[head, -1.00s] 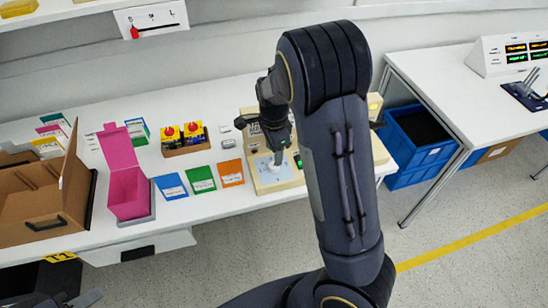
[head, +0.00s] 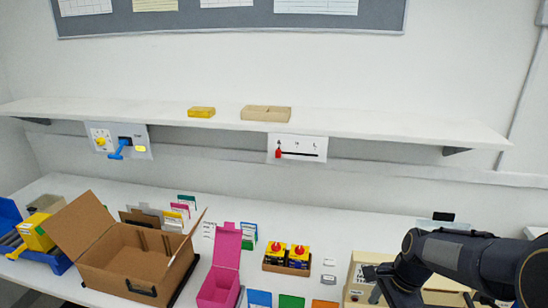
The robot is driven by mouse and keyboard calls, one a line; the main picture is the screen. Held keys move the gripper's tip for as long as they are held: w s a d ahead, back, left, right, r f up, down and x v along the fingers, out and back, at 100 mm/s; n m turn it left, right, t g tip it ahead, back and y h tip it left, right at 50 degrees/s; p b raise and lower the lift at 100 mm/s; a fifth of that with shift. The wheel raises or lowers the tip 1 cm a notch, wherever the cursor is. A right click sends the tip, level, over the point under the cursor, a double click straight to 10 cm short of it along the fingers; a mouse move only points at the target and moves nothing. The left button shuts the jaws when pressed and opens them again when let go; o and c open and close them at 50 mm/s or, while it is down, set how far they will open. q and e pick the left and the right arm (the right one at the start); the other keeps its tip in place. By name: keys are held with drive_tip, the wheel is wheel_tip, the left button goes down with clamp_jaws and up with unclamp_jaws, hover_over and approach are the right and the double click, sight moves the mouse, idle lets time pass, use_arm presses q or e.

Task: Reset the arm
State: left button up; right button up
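My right arm comes in from the lower right. Its dark gripper (head: 380,287) points down over the beige device (head: 357,291) at the right of the table. The fingertips are small and partly cut off by the bottom edge, so I cannot tell whether they are open or shut. My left gripper is not in view.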

drive_tip(key=s+a+r+n+t, duration=0.2)
drive_tip(key=s+a+r+n, duration=0.1)
drive_tip(key=s+n, duration=0.4)
drive_tip(key=s+a+r+n+t+y, duration=0.1)
drive_tip(key=s+a+r+n+t, duration=0.1)
drive_tip(key=s+r+n, duration=0.3)
drive_tip(key=s+a+n, duration=0.1)
drive_tip(key=s+n, duration=0.2)
drive_tip(key=s, duration=0.4)
drive_tip(key=shift+r+t+y, duration=0.3)
drive_tip(key=shift+r+t, duration=0.1)
drive_tip(key=shift+s+d, duration=0.1)
drive_tip(key=shift+s, duration=0.05)
